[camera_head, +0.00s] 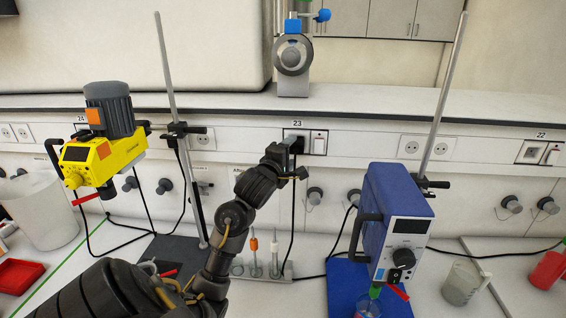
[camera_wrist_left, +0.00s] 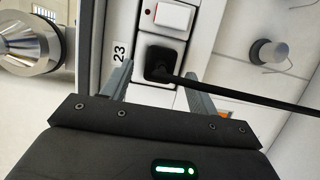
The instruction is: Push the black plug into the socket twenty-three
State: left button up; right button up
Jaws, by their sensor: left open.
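The black plug (camera_wrist_left: 158,64) sits at socket twenty-three (camera_wrist_left: 160,97), with its black cable running off to the right in the wrist view. I cannot tell how deep it sits. The label 23 (camera_wrist_left: 119,52) is beside the socket. My left gripper (camera_wrist_left: 158,88) is open, with one finger to each side of the plug and socket, and holds nothing. It also shows in the head view (camera_head: 291,150), in front of the socket, hiding its lower part. My right gripper is not in view.
A yellow stirrer (camera_head: 115,155) on a stand is to the left and a blue device (camera_head: 398,210) to the right. Metal rods rise beside both. Small tubes in a rack (camera_head: 264,273) stand below my arm. A shelf ledge (camera_head: 220,101) runs above the socket panel.

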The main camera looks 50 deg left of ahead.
pick_arm(q)
jog(key=v, duration=0.7)
jog(key=shift+w+r, duration=0.1)
jog(key=shift+r, duration=0.05)
